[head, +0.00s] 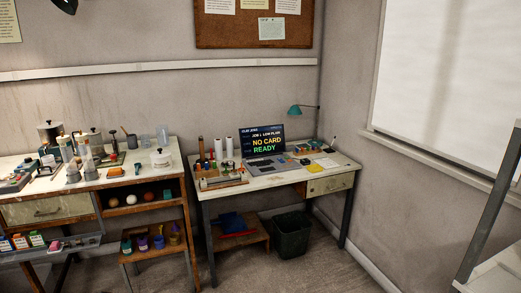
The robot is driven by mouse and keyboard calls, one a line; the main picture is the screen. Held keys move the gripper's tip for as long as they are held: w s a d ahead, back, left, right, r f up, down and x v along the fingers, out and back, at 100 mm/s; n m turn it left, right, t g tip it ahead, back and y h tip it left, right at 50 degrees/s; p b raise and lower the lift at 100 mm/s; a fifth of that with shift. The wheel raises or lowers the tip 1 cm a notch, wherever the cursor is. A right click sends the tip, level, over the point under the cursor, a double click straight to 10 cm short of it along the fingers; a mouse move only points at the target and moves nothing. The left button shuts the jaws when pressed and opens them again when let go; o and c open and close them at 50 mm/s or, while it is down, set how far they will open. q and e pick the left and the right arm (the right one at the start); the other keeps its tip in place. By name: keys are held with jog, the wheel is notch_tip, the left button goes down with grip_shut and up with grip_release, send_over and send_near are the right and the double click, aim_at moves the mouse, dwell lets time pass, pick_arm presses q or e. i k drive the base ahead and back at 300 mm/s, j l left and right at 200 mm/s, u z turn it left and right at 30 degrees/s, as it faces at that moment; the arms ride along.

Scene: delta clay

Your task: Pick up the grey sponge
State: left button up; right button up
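I cannot make out a grey sponge for certain anywhere in the head view. Many small items on the two tables are too small or too crowded to identify. Neither of my grippers is in view.
A cluttered workbench (118,182) with jars, tools and shelves stands at the left. A desk (276,180) in the corner holds a screen (262,140) reading "NO CARD READY", bottles and small items. A dark bin (291,236) and a low stool (256,236) stand beneath. Floor (325,277) in front is clear.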

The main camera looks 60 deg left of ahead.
aim_at(291, 148)
jog(key=u, duration=1.7)
jog(key=i+l+z, duration=0.15)
jog(key=i, duration=0.65)
jog(key=i+l+z, duration=0.2)
jog(key=i, duration=0.55)
